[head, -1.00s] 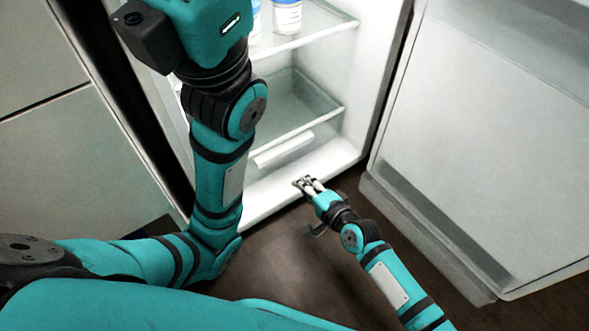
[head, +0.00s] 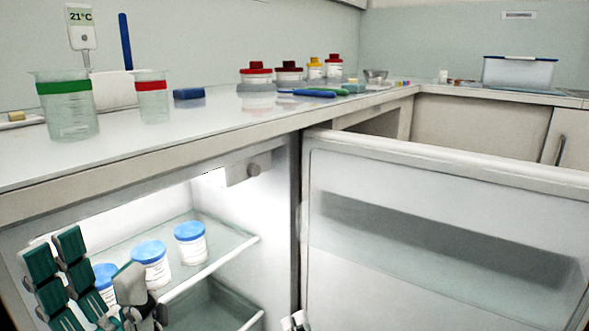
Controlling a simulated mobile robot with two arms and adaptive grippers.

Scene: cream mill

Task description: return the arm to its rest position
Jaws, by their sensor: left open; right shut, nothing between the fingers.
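My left gripper (head: 92,268) is at the lower left of the head view, in front of the open fridge. Its dark green fingers and grey thumb point up and are spread apart, with nothing between them. It partly covers a blue-lidded jar (head: 105,272) on the glass shelf; I cannot tell whether it touches it. My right gripper (head: 295,321) shows only as a small tip at the bottom edge, near the fridge opening's right side. It is shut and empty. Most of both arms is out of view.
The fridge door (head: 440,225) stands open to the right. Two more blue-lidded jars (head: 150,264) (head: 190,243) stand on the shelf (head: 235,243). Above, the worktop (head: 215,125) carries a green-banded beaker (head: 68,105), a red-banded beaker (head: 152,97) and red-lidded jars (head: 256,76).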

